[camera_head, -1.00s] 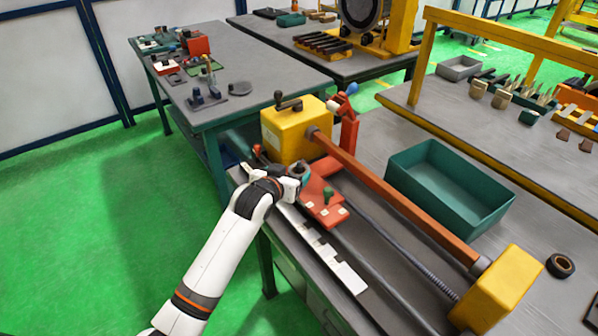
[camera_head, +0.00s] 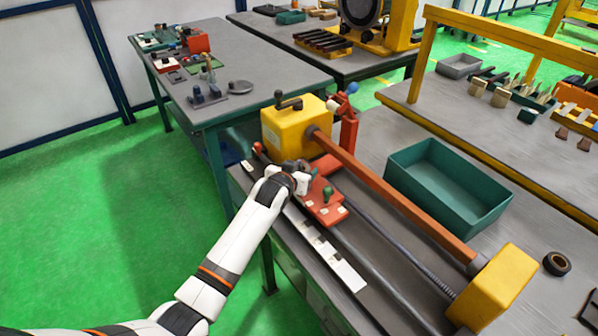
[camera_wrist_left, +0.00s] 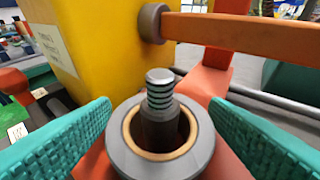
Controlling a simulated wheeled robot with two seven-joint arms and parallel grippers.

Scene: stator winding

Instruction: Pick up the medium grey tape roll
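A grey tape roll (camera_wrist_left: 160,160) with a tan inner ring sits around an upright threaded metal post (camera_wrist_left: 160,95) in the left wrist view. The post belongs to the red carriage (camera_head: 322,208) of the winding machine. My left gripper (camera_wrist_left: 160,108) is open, with its teal ribbed fingers on either side of the roll. Whether they touch it I cannot tell. In the head view the left gripper (camera_head: 299,181) is at the carriage and largely hides the roll. My right gripper is not in view.
The yellow machine block (camera_head: 290,130) and the orange-brown bar (camera_head: 395,195) stand close by the left gripper. A green bin (camera_head: 420,210) is on the table to the right. A dark roll (camera_head: 557,264) lies near the right edge.

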